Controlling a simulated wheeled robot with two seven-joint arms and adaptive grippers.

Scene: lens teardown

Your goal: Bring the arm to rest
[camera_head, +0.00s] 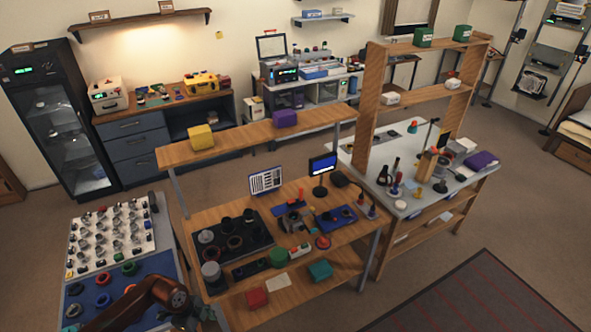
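A brown-orange arm link with a dark round joint, which looks like part of my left arm, shows at the bottom left edge. It lies over the near end of the side table with the blue mat (75,306). My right arm and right gripper do not show. The wooden workbench (345,262) stands in the middle, with a dark tray (212,262) of lens parts, a small screen (323,165) and a blue holder (337,217) on it.
A white parts board (112,235) fills the far part of the side table. A second bench (425,205) with tall shelving stands right of the workbench. A dark cabinet (60,120) stands at the left wall. Open floor and a dark rug (480,295) lie at the lower right.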

